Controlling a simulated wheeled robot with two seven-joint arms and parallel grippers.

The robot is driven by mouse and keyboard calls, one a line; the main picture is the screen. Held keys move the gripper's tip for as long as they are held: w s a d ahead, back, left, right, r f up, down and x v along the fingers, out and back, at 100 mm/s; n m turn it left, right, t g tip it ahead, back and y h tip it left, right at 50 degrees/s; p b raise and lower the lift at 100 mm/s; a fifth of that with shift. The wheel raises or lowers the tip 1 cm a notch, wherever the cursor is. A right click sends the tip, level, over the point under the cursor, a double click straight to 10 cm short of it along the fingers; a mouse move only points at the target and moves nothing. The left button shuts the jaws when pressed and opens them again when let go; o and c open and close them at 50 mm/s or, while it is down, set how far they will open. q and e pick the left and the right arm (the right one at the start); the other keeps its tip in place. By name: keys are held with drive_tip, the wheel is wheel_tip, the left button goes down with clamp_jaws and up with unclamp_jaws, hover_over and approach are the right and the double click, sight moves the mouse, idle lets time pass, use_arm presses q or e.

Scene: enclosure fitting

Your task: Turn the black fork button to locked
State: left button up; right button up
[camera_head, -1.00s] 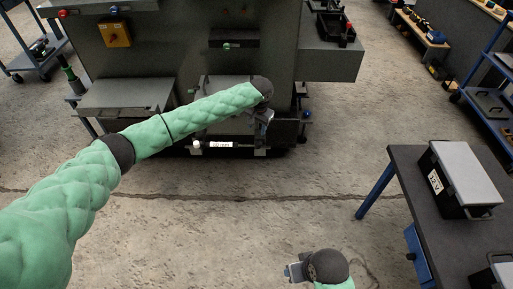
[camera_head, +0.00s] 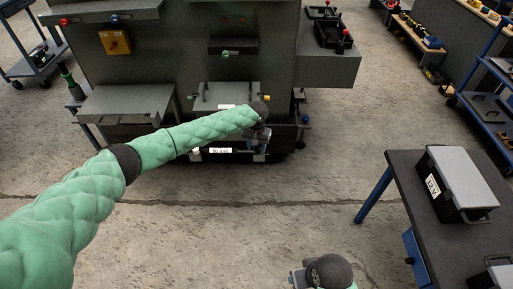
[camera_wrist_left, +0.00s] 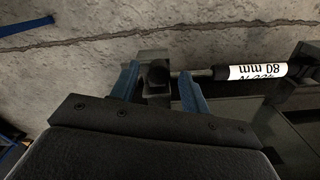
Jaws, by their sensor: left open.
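The black fork button (camera_wrist_left: 158,73) is a small dark knob on a block at the end of a rod in the left wrist view. In the head view my left gripper (camera_head: 262,142) is at the low front of the grey machine and hides the button. My right gripper (camera_head: 297,277) is at the bottom, away from the machine; its jaw state is unclear.
The grey machine (camera_head: 170,62) has a side shelf (camera_head: 125,101) and a lidded box (camera_head: 226,94) just above the rod. A dark table (camera_head: 407,172) with a grey-lidded case (camera_head: 462,182) stands at right. The floor (camera_head: 220,220) between is clear.

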use_arm(q)
drive_tip(key=shift+f, duration=0.55)
drive_tip(key=c, duration=1)
